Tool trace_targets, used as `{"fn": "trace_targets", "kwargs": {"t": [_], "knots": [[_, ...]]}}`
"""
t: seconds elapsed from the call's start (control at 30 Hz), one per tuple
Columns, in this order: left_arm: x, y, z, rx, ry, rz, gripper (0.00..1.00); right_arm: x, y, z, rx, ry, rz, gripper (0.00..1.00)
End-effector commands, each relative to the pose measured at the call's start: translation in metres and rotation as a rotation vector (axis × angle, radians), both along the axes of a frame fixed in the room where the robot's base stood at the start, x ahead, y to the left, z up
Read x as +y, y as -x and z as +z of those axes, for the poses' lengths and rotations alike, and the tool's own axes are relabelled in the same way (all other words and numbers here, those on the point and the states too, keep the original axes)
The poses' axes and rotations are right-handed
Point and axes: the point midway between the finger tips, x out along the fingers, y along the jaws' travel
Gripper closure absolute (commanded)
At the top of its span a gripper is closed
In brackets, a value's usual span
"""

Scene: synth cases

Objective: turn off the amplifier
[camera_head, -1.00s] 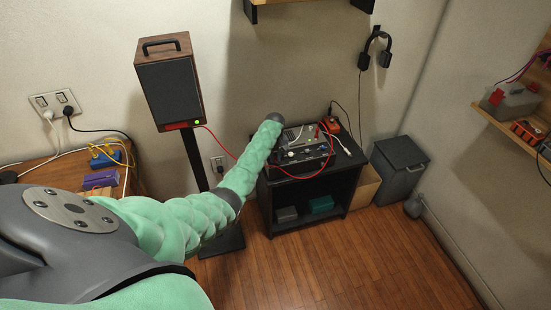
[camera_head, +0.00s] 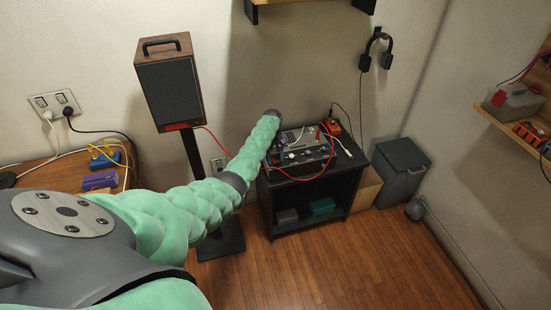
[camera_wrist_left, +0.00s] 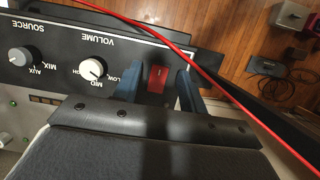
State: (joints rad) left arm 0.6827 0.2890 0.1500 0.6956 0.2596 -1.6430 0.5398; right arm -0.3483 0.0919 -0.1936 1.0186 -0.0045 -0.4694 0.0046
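The amplifier (camera_head: 306,157) is a dark unit with knobs on top of a black stand. In the left wrist view its front panel (camera_wrist_left: 125,55) appears upside down, with SOURCE and VOLUME knobs and a red switch (camera_wrist_left: 157,78). My left gripper (camera_head: 276,154) is at the amplifier's left part in the head view, largely hidden by its own arm. In the left wrist view the blue fingers of this gripper (camera_wrist_left: 157,88) are apart, one on each side of the red switch. Contact with the switch cannot be told. My right gripper is not in view.
A red cable (camera_wrist_left: 200,70) crosses in front of the panel. A speaker (camera_head: 170,88) on a pole stands left of the black stand (camera_head: 340,185). A grey bin (camera_head: 400,172) and cardboard box (camera_head: 366,188) are at its right. The wood floor in front is clear.

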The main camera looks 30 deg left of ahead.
Motion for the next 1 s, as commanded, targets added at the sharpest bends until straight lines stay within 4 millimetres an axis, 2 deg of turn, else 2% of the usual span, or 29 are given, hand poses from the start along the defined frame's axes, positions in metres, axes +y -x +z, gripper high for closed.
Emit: {"fn": "trace_targets", "kwargs": {"t": [0.27, 0.43, 0.5, 0.7, 1.0], "knots": [[0.001, -0.002, 0.006, -0.002, -0.001, 0.0, 0.58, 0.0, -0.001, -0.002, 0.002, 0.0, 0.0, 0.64], [0.006, -0.006, 0.027, -0.004, -0.001, 0.0, 0.58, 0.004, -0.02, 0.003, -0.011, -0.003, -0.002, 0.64], [0.008, -0.008, 0.038, -0.003, 0.0, 0.0, 0.58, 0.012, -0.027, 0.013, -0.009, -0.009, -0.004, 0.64], [0.014, -0.012, 0.064, -0.002, 0.0, -0.001, 0.58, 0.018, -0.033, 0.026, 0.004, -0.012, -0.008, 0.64], [0.016, -0.013, 0.075, 0.001, 0.001, 0.0, 0.58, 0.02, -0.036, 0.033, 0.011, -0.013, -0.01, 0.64]]}}
